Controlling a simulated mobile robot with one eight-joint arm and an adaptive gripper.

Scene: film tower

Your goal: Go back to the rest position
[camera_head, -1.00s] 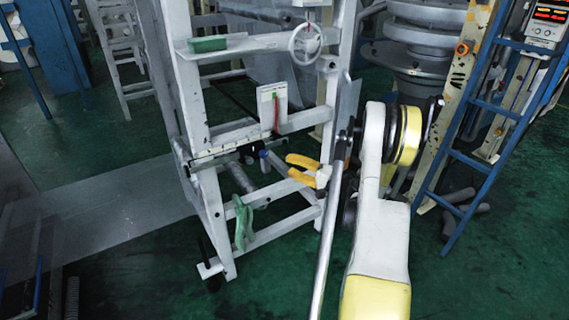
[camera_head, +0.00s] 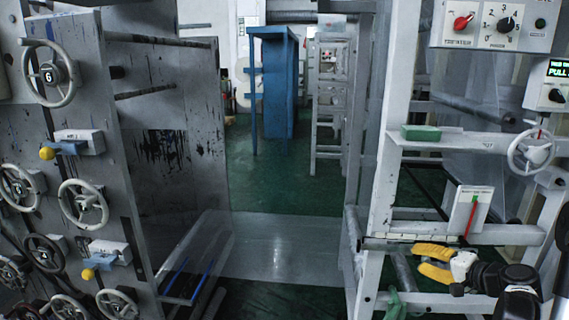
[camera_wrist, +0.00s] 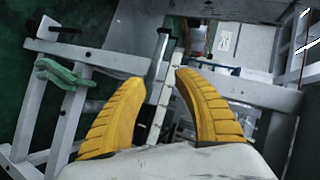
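My gripper (camera_head: 434,262) has two yellow ridged fingers and is at the lower right of the head view, in front of the white frame (camera_head: 375,200). In the wrist view the two fingers of my gripper (camera_wrist: 162,80) stand apart with a gap between the tips. Nothing is held between them. Behind the gap in the wrist view are parts of the white frame and a grey bar.
A grey panel (camera_head: 150,200) with several handwheels stands at the left. A green block (camera_head: 421,132) lies on the frame's shelf. A green cloth (camera_wrist: 62,73) hangs on a rail. A blue cabinet (camera_head: 272,85) stands at the back, with clear floor (camera_head: 275,190) before it.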

